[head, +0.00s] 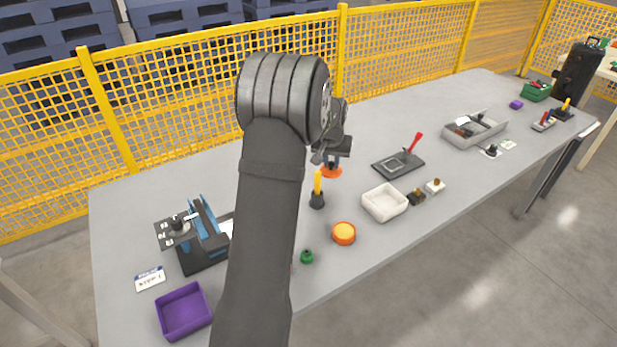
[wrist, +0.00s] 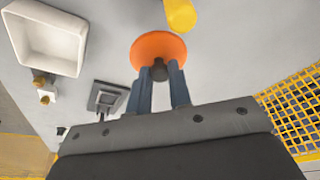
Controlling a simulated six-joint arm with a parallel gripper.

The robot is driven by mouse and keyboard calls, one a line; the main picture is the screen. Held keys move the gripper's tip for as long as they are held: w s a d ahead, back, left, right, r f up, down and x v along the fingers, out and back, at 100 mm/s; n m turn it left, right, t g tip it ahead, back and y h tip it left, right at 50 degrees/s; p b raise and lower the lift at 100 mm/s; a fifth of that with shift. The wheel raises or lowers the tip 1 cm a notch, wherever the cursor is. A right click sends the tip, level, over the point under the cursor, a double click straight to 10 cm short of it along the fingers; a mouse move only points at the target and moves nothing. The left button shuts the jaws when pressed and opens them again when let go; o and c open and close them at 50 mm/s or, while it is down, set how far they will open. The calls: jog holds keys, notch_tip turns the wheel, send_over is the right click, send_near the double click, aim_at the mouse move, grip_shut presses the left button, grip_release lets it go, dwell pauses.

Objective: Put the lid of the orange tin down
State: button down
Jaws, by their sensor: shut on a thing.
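The orange lid (head: 332,172) is a flat disc with a dark knob, beyond the yellow-handled tool. It also shows in the wrist view (wrist: 150,46). My gripper (head: 331,160) is shut on the lid's knob; in the wrist view its two blue-grey fingers (wrist: 159,78) stand on either side of it. Whether the lid touches the table is hard to tell. The orange tin (head: 344,233) stands near the table's front edge, its top showing a lighter orange-yellow. It is apart from the lid, and I do not see it in the wrist view.
The yellow-handled tool (head: 317,182) stands upright in a dark holder close to the lid. A white tray (head: 385,202) and a dark plate with a red lever (head: 398,164) lie to the right. A green knob (head: 307,256) is near the front. Grey table (head: 400,115) behind is clear.

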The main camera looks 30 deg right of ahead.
jog(key=w+a+f, duration=0.1)
jog(key=w, duration=0.1)
jog(key=w+a+f, duration=0.1)
jog(key=w+f, duration=0.1)
jog(key=w, duration=0.1)
jog(key=w+a+f, duration=0.1)
jog(key=w+f, duration=0.1)
jog(key=w, duration=0.1)
jog(key=shift+f, duration=2.15)
jog(key=c, duration=1.3)
grip_release()
jog(key=shift+f, duration=0.15)
jog(key=v, duration=1.2)
jog(key=shift+w, duration=0.1)
